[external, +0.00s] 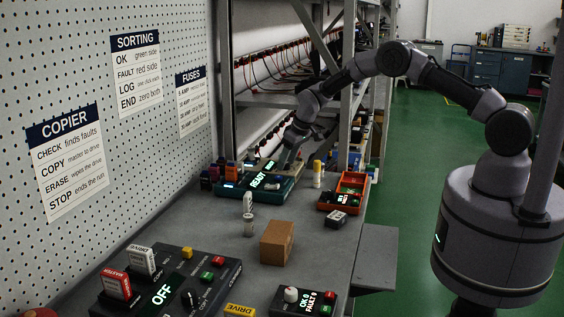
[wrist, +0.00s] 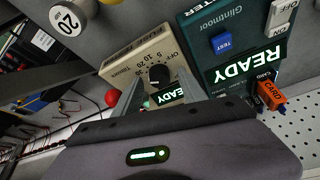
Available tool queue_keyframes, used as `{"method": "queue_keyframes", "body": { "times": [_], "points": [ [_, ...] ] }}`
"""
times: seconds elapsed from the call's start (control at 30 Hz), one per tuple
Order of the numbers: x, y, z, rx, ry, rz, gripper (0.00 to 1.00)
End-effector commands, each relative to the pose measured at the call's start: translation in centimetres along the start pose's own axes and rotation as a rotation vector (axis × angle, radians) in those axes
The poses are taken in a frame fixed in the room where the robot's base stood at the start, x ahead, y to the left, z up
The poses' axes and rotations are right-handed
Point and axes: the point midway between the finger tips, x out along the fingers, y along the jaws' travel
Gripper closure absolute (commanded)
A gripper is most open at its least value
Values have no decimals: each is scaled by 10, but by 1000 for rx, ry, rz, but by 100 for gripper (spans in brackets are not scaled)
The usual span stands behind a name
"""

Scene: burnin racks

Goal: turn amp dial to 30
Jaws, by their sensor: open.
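The amp dial (wrist: 158,75) is a black round knob on a beige box (wrist: 128,58) in the wrist view. Printed marks from OFF through 5 and 10 up to higher numbers run beside it. Which mark it points to is too small to tell. A small display (wrist: 170,94) on the box reads READY. My gripper (wrist: 157,84) is open, with its grey fingers on either side of the dial; I cannot tell whether they touch it. In the external view my gripper (external: 287,163) is low over the far end of the bench, and the dial is hidden.
A teal tester (wrist: 235,45) with its own READY screen stands beside the beige box, with an orange card (wrist: 270,95) near it. A white cylinder marked 20 (wrist: 70,17) is close by. An orange tray (external: 343,192) and a cardboard box (external: 277,243) stand on the bench (external: 205,215).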

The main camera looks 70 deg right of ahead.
Motion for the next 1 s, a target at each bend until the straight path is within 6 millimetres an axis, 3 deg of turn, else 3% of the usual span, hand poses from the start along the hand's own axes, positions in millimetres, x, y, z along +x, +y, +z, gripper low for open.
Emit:
{"method": "queue_keyframes", "body": {
  "times": [0.17,0.5,0.6,0.77,1.0],
  "points": [
    [-28,0,-2,0,3,0,51],
    [-133,0,-2,0,4,0,51],
    [-155,0,-1,0,2,0,51],
    [-172,0,0,0,1,0,51],
    [-174,0,0,0,0,0,51]
  ]
}}
